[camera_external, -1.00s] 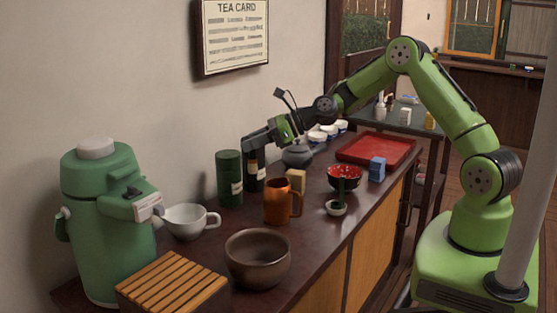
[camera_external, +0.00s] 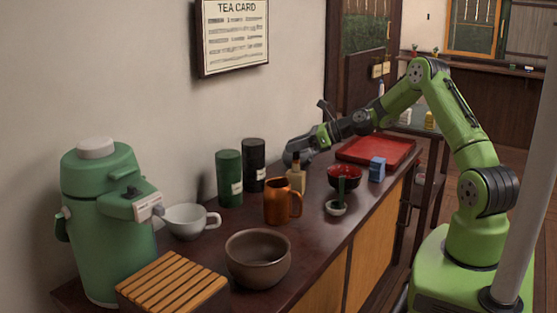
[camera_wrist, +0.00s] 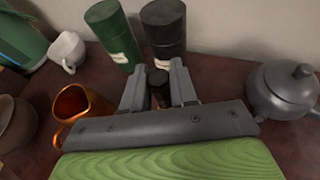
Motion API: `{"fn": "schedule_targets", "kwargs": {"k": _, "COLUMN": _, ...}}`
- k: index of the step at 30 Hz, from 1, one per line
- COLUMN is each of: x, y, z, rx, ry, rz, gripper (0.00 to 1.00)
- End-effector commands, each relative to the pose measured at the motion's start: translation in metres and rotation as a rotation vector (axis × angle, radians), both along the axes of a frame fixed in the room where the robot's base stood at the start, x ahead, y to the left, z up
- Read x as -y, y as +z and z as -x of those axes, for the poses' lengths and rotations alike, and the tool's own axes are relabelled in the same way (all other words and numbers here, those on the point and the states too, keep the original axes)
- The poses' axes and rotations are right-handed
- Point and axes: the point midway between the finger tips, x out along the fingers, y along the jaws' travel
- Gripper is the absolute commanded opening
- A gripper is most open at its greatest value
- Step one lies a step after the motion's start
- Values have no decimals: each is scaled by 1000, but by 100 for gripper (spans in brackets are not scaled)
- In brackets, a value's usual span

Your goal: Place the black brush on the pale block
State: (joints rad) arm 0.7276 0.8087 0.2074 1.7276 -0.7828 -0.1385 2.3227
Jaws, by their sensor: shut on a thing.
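The black brush (camera_external: 296,158) is upright between my gripper's fingers, and its dark top also shows in the wrist view (camera_wrist: 157,94). My gripper (camera_external: 296,153) is shut on it, with one finger on each side in the wrist view (camera_wrist: 158,88). The pale block (camera_external: 297,184) stands on the counter behind the orange mug, directly below the brush in the external view. The brush's lower end is at or just above the block's top; I cannot tell whether they touch. In the wrist view the block is hidden.
An orange mug (camera_external: 278,202) stands close in front of the block. Green (camera_external: 229,180) and black (camera_external: 254,165) canisters stand left by the wall. A grey teapot (camera_wrist: 283,92) is right of my gripper. A red-black bowl (camera_external: 344,173), blue box (camera_external: 377,169) and red tray (camera_external: 376,149) lie farther right.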

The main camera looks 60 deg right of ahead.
Motion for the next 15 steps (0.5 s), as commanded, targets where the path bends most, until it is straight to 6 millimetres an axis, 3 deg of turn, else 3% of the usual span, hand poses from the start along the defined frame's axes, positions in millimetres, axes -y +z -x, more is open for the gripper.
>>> {"fn": "schedule_targets", "kwargs": {"k": 9, "x": 0, "y": -3, "z": 0, "rx": 1, "ry": 0, "rz": 0, "gripper": 0}}
{"fn": "schedule_targets", "kwargs": {"k": 10, "x": 0, "y": -3, "z": 0, "rx": 2, "ry": 1, "rz": 1, "gripper": 30}}
{"fn": "schedule_targets", "kwargs": {"k": 15, "x": 0, "y": -2, "z": 0, "rx": 2, "ry": 1, "rz": 1, "gripper": 53}}
